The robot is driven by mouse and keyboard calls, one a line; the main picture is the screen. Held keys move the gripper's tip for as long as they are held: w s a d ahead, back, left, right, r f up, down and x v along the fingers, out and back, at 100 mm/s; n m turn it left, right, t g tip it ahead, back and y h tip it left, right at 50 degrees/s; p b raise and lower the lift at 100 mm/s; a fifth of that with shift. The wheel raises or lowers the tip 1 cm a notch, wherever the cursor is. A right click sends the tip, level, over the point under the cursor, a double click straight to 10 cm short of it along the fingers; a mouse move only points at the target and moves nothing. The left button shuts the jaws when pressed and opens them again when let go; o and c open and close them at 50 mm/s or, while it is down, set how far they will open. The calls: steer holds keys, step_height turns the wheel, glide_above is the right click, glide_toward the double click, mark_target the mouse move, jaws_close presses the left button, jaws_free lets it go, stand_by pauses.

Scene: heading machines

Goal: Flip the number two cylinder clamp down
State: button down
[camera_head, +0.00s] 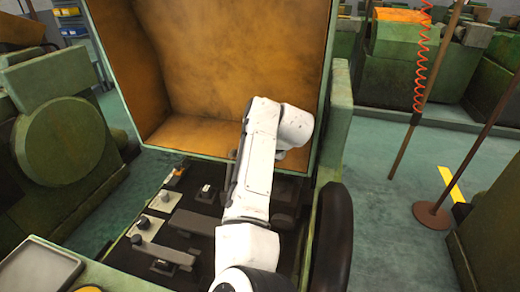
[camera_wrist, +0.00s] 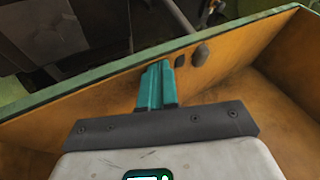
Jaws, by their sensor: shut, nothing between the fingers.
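In the head view, the dark machine bed (camera_head: 185,238) lies below the open guard and carries several clamp-like parts. A grey bar (camera_head: 160,252) lies near the front, a dark bar (camera_head: 197,222) lies behind it, and a small silver-topped part (camera_head: 206,190) sits farther back. I cannot tell which one is the number two cylinder clamp. My arm covers the right part of the bed, and my gripper is hidden there. In the wrist view, my gripper (camera_wrist: 157,88) has its teal fingers together and empty, in front of the orange-brown guard's inner wall and green edge.
The large orange-lined guard (camera_head: 190,60) stands open behind the bed. A dark wheel (camera_head: 332,240) stands right of my arm. Two dark knobs (camera_wrist: 200,54) sit on the guard wall close to the fingers.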

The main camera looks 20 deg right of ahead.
steer(key=shift+w+a+f, duration=0.15)
steer(key=shift+w+f, duration=0.25)
steer(key=shift+f, duration=0.15)
steer(key=shift+w+a+r, duration=0.1)
steer(key=shift+r, duration=0.05)
